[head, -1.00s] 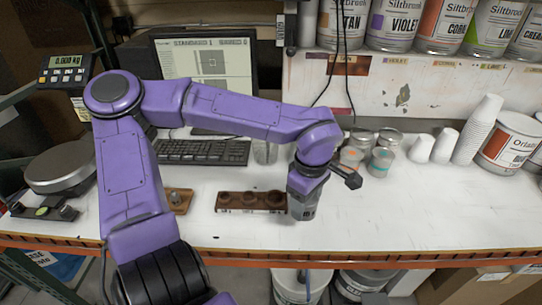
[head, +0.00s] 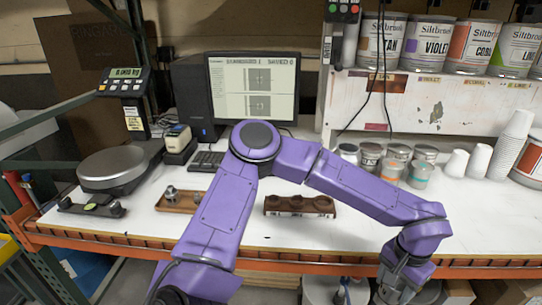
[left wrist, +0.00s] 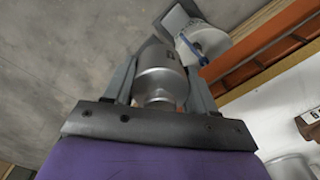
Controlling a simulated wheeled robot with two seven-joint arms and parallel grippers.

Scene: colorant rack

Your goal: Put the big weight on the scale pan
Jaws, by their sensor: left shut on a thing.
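The scale (head: 112,165) has a round grey pan and stands at the left of the bench. My left gripper (head: 400,284) is in front of the bench's front edge at lower right, far from the pan. The left wrist view shows its fingers (left wrist: 165,75) shut on the big weight (left wrist: 160,80), a silver cylinder with a narrower neck and a rounded end. In the head view the weight is hard to make out at the gripper. My right gripper is in neither view.
A wooden tray (head: 176,207) with small metal weights lies right of the scale. A dark brown block with round holes (head: 300,206) sits mid-bench. The display (head: 124,82) stands behind the scale. An orange beam (head: 300,253) runs along the front edge.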

